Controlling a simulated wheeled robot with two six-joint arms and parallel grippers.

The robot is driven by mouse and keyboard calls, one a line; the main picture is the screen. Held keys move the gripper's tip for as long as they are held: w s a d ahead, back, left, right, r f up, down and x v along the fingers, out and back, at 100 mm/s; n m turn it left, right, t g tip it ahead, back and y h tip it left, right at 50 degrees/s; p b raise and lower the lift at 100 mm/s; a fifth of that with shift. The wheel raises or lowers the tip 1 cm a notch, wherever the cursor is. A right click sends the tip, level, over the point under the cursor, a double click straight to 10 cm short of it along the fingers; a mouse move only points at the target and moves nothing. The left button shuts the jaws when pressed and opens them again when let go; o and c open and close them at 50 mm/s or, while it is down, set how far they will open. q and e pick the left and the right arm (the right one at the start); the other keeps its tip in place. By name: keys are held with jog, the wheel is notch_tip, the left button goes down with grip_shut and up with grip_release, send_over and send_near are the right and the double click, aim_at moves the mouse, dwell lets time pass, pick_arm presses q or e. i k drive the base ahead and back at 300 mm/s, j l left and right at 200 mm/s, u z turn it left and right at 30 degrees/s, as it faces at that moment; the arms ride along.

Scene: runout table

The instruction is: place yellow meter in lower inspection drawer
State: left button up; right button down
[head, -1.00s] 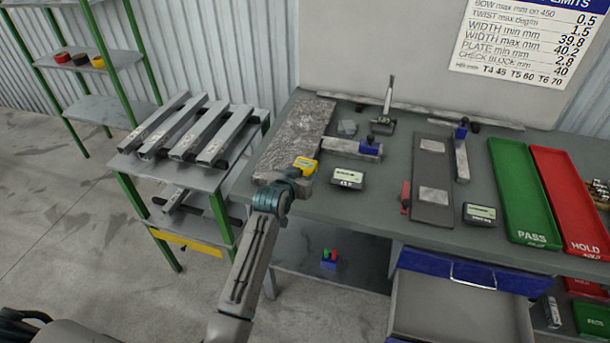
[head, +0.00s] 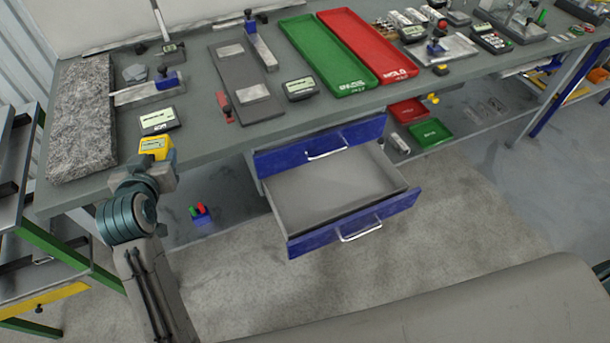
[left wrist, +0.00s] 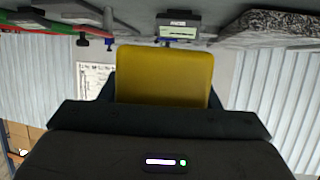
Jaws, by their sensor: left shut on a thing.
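The yellow meter (head: 157,148) is held in my left gripper (head: 152,165), at the front edge of the table near its left end. In the left wrist view the yellow meter (left wrist: 165,76) fills the space between the fingers, which are mostly hidden behind it. The lower inspection drawer (head: 330,190) is pulled out, with a blue front and a silver handle. Its inside looks empty. It lies to the right of and below my left gripper. The upper blue drawer (head: 290,150) above it is shut. My right gripper is not in view.
A grey-black meter (head: 160,121) stands just behind the yellow one, near a rough stone slab (head: 85,125). A green tray (head: 325,55) and a red tray (head: 365,48) lie farther right. Small coloured blocks (head: 200,212) sit on the lower shelf. The floor before the drawer is clear.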

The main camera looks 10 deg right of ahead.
aim_at(339, 188)
jog(key=z, duration=0.45)
jog(key=j+z, duration=0.1)
jog(key=z, duration=0.35)
jog(key=i+j+z, duration=0.1)
jog(key=z, duration=0.35)
jog(key=j+z, duration=0.1)
jog(key=z, duration=0.35)
jog(key=j+z, duration=0.15)
jog(key=j, duration=1)
